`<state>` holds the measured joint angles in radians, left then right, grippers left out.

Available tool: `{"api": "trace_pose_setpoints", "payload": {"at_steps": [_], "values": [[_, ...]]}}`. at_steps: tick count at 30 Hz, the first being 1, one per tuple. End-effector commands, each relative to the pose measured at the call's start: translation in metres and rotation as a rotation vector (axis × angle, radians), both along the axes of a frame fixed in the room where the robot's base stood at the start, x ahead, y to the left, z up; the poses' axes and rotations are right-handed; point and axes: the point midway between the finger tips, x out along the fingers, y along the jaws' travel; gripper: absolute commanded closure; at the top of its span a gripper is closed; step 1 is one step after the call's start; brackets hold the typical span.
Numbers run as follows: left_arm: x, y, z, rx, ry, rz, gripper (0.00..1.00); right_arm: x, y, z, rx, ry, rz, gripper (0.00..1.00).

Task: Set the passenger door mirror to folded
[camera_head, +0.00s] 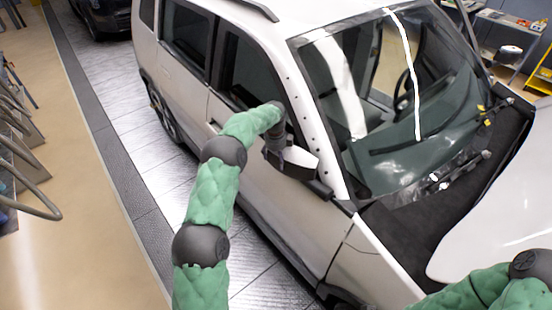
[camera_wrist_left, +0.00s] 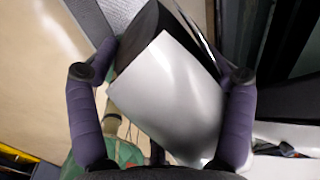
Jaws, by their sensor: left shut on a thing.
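The passenger door mirror (camera_head: 300,157) has a white housing with a dark part on its left. It sits at the front corner of the side window, below the windshield pillar. I cannot tell its exact fold angle. My left gripper (camera_head: 275,142) reaches it from above and is shut on it. In the left wrist view the mirror (camera_wrist_left: 170,95) fills the space between the two purple-grey fingers of my left gripper (camera_wrist_left: 160,74), one on each side. The contact points are partly hidden. My right arm shows at the bottom right of the head view, but its gripper is out of the picture.
The white car (camera_head: 285,205) fills the middle, with its passenger door shut. A metal rack (camera_head: 20,150) stands at the far left. The beige floor (camera_head: 85,200) between is clear.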

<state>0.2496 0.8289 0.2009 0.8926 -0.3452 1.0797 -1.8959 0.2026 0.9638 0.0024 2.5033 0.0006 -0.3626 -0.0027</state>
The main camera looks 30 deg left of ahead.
Motion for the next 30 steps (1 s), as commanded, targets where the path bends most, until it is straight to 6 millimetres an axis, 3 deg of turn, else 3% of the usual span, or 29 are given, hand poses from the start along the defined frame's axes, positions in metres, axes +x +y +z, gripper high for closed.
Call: {"api": "trace_pose_setpoints", "payload": {"at_steps": [5, 6, 8, 22, 30], "values": [[-0.001, -0.004, -0.005, -0.007, 0.004, 0.003, 0.78, 0.0, 0.0, 0.0, 0.0, 0.0, 0.0, 0.6], [-0.001, -0.004, -0.005, -0.007, 0.004, 0.003, 0.14, 0.0, 0.0, 0.0, 0.0, 0.0, 0.0, 0.6], [-0.001, -0.004, -0.005, -0.005, 0.004, 0.003, 0.0, 0.0, 0.0, 0.0, 0.0, 0.0, 0.0, 0.6], [0.0, -0.001, 0.005, -0.002, -0.001, 0.001, 0.0, 0.0, 0.0, 0.0, 0.0, 0.0, 0.0, 0.6], [-0.003, -0.001, 0.05, -0.002, -0.003, 0.002, 0.0, 0.0, 0.0, 0.0, 0.0, 0.0, 0.0, 0.6]]}}
